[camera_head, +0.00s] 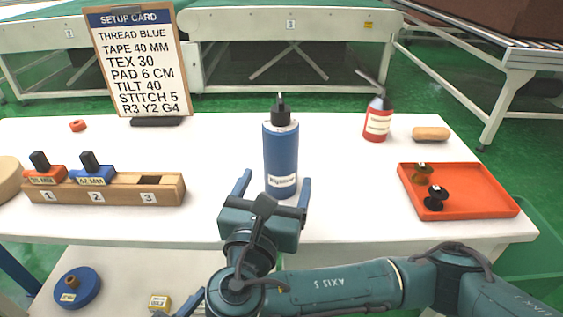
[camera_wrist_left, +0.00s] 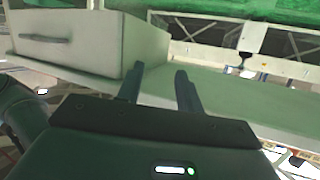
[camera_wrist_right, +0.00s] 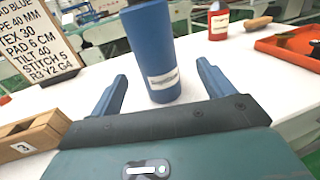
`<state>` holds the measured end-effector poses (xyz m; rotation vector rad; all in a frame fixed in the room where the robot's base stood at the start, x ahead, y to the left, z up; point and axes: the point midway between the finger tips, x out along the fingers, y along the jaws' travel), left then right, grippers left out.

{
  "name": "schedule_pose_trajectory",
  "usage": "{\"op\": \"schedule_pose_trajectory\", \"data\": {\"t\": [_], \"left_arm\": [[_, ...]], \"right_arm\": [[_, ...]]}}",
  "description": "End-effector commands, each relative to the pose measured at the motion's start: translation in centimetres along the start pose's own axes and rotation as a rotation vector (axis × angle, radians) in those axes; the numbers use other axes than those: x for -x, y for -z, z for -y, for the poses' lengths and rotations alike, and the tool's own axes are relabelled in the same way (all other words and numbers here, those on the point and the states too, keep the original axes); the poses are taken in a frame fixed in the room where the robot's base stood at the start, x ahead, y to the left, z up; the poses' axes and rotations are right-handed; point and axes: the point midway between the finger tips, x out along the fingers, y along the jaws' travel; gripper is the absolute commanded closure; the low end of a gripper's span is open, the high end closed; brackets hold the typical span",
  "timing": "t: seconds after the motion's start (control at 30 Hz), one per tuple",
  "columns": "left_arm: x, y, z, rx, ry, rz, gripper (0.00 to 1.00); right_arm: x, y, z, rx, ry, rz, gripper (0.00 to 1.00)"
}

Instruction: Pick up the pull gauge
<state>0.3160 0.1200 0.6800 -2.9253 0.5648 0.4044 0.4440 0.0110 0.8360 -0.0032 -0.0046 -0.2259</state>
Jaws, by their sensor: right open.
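No item reads clearly as the pull gauge. A blue cylinder (camera_head: 281,150) with a black top and a small white label, too blurred to read, stands upright near the table's front middle. My right gripper (camera_head: 273,187) is open just in front of it, one finger on each side, with nothing held. In the right wrist view the cylinder (camera_wrist_right: 150,50) stands beyond and between the spread fingertips (camera_wrist_right: 162,80). In the left wrist view my left gripper (camera_wrist_left: 160,74) has its fingers apart and empty, away from the tabletop items, facing a white drawer unit (camera_wrist_left: 90,40).
A wooden block (camera_head: 120,199) with an orange and a blue piece stands left; slot 3 is empty. A red bottle (camera_head: 377,122), tan bar (camera_head: 431,134) and setup card (camera_head: 140,65) stand behind.

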Motion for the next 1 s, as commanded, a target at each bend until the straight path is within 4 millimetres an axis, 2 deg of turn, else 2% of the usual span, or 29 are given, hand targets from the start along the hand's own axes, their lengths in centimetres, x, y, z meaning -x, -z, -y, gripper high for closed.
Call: {"op": "schedule_pose_trajectory", "data": {"t": [0.1, 0.37, 0.7, 1.0], "left_arm": [[-0.2, -0.1, 0.0, -0.010, 0.004, -0.030, 0.64], [-0.4, 0.0, 0.0, -0.021, 0.008, -0.061, 0.64], [-0.8, 0.2, -0.2, -0.054, 0.013, -0.160, 0.64], [-0.8, 0.4, -0.2, -0.056, 0.014, -0.170, 0.64]], "right_arm": [[-2.4, 0.2, 0.1, 0.000, 0.004, 0.000, 0.19], [-4.5, 0.2, -0.1, -0.002, 0.000, -0.003, 0.19], [-9.0, 0.5, -0.6, -0.001, 0.002, -0.003, 0.19], [-9.4, 0.4, -0.7, -0.002, -0.001, -0.005, 0.19]]}}
